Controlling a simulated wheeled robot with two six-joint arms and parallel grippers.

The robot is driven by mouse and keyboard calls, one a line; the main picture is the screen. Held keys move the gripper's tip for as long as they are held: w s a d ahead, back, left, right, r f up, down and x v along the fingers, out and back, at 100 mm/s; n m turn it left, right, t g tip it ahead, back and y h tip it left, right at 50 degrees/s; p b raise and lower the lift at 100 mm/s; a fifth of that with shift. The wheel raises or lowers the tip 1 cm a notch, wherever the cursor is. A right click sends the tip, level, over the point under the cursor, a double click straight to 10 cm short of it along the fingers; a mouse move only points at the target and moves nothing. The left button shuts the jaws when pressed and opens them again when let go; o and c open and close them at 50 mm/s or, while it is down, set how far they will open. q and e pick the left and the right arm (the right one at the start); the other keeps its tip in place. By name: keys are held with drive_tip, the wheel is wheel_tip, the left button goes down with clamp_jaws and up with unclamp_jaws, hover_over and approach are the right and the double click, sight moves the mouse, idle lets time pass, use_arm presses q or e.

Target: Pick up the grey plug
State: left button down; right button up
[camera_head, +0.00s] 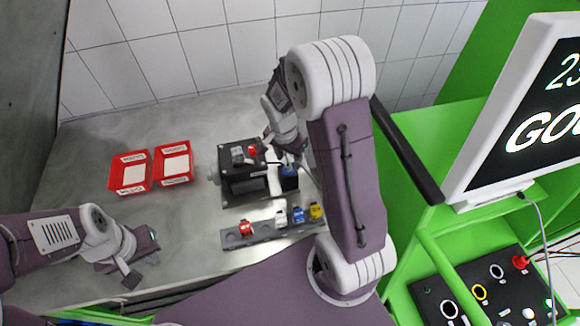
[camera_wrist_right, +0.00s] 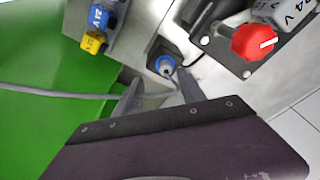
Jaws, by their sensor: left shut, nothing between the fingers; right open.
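A small grey plug (camera_head: 237,154) sits on the left part of the black pump block (camera_head: 235,190), beside a red knob (camera_head: 254,150). My right gripper (camera_head: 287,158) is over the right side of the block, to the right of the grey plug and apart from it. In the right wrist view the fingers (camera_wrist_right: 160,88) are open, with a blue plug (camera_wrist_right: 164,66) just beyond the gap; they do not visibly hold it. My left gripper (camera_head: 142,259) is shut and empty above the table at left.
A grey rail (camera_head: 262,234) in front of the block carries red, white, blue and yellow plugs. Two red trays (camera_head: 116,186) lie at back left. A monitor (camera_head: 525,110) and a button panel (camera_head: 480,290) stand at right. The left table area is mostly clear.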

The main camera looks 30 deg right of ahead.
sight(288, 165)
drive_tip(key=shift+w+d+f, duration=0.25)
drive_tip(key=shift+w+f, duration=0.45)
drive_tip(key=shift+f, duration=0.05)
wheel_tip(288, 165, down, 4)
drive_tip(key=shift+s+a+f+p, duration=0.1)
drive_tip(key=shift+p, duration=0.6)
drive_tip(key=shift+w, duration=0.2)
drive_tip(key=c, duration=1)
clamp_jaws()
